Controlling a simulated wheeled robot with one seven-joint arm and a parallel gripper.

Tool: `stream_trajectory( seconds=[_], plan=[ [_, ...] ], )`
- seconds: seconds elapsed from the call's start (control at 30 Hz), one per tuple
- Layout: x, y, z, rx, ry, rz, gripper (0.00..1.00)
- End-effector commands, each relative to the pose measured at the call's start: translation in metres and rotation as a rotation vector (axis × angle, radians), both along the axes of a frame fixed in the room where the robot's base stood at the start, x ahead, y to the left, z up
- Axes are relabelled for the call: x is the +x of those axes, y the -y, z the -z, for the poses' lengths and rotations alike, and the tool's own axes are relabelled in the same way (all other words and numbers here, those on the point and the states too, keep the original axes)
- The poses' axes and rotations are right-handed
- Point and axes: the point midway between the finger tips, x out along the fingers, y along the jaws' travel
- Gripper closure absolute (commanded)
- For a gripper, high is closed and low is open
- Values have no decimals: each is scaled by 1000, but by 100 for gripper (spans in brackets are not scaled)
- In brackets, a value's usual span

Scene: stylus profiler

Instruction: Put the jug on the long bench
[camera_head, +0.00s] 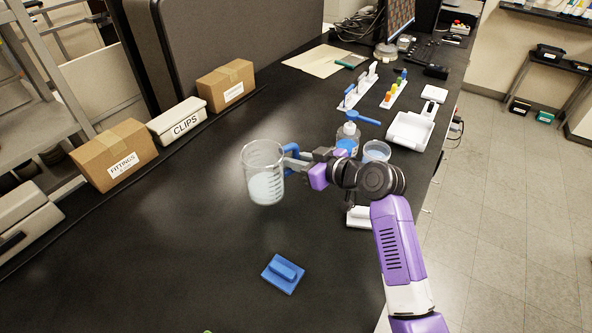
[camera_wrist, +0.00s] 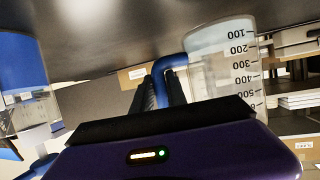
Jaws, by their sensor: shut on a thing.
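The jug (camera_head: 264,175) is a clear graduated beaker with a blue handle and whitish contents low inside. My gripper (camera_head: 302,165) is shut on its blue handle, with the jug to the left of the fingers in the head view. The jug looks upright over the long black bench (camera_head: 190,245); I cannot tell whether its base touches the top. In the wrist view the jug (camera_wrist: 222,70) appears inverted, with its scale upside down, and the blue handle (camera_wrist: 172,64) lies by the dark fingers (camera_wrist: 158,88).
A blue block-shaped item (camera_head: 283,273) lies in front of the jug. A bottle (camera_head: 348,138), a clear cup (camera_head: 376,152) and a white tray (camera_head: 410,130) stand to the right. Boxes (camera_head: 115,153) line the left edge. The bench left of the jug is clear.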

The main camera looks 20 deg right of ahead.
Motion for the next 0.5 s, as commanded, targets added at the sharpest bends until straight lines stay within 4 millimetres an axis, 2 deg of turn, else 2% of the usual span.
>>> stream_trajectory(
  seconds=[0.2, 0.5],
  plan=[
    [0, 0, 31, 2, -3, 0, 100],
    [0, 0, 39, 1, 1, 0, 100]
  ],
)
